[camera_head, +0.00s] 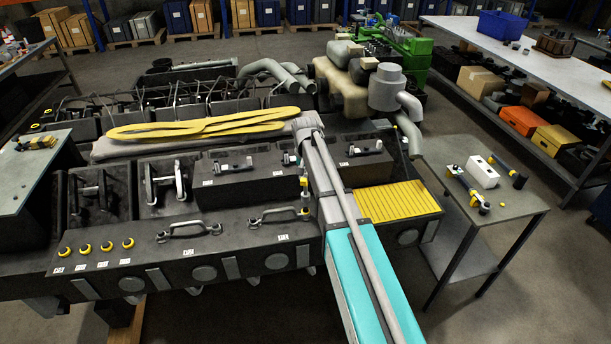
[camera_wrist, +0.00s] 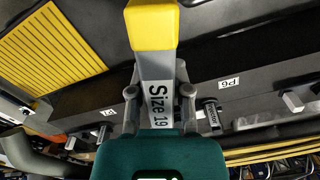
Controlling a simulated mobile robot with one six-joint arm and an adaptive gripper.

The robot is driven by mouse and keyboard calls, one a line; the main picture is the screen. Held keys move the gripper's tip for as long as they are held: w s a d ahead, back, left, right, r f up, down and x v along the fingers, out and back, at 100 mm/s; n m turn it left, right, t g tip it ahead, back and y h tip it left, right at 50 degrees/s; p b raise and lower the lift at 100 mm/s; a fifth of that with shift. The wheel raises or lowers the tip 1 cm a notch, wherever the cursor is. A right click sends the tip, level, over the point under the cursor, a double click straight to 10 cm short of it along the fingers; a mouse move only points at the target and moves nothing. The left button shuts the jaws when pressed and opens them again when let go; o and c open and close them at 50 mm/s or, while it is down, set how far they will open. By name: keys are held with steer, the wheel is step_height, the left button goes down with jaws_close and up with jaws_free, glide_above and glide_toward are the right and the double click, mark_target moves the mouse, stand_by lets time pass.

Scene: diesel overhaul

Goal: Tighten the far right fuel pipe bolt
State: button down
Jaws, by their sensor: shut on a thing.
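My gripper (camera_wrist: 158,92) is shut on a grey tool (camera_wrist: 157,70) with a yellow end and the marking "Size 19". In the head view, a slim yellow-and-grey part (camera_head: 304,183) shows beside my arm over the engine's front, and my gripper is mostly hidden by the arm. A short fuel pipe (camera_head: 365,149) lies on the dark ledge right of my arm; another (camera_head: 232,164) lies to the left. In the wrist view, pipe ends with bolt heads (camera_wrist: 212,115) line the ledge near labels P6 and P7. Contact between tool and bolt cannot be seen.
A yellow grating (camera_head: 398,201) lies at the engine's right end. Yellow slings (camera_head: 200,124) lie on top. Metal handles (camera_head: 189,230) stand up along the front deck. A small table (camera_head: 520,205) at the right holds tools and a white box (camera_head: 482,172).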

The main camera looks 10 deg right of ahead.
mark_target(306, 194)
steer(key=n, duration=0.3)
steer(key=shift+f+n, duration=0.25)
steer(key=shift+n, duration=0.05)
steer(key=shift+f+b, duration=1.6)
steer(key=shift+b, duration=0.25)
steer(key=shift+f, duration=0.1)
steer(key=shift+f+b, duration=0.85)
steer(key=shift+b, duration=0.05)
steer(key=shift+r, duration=0.1)
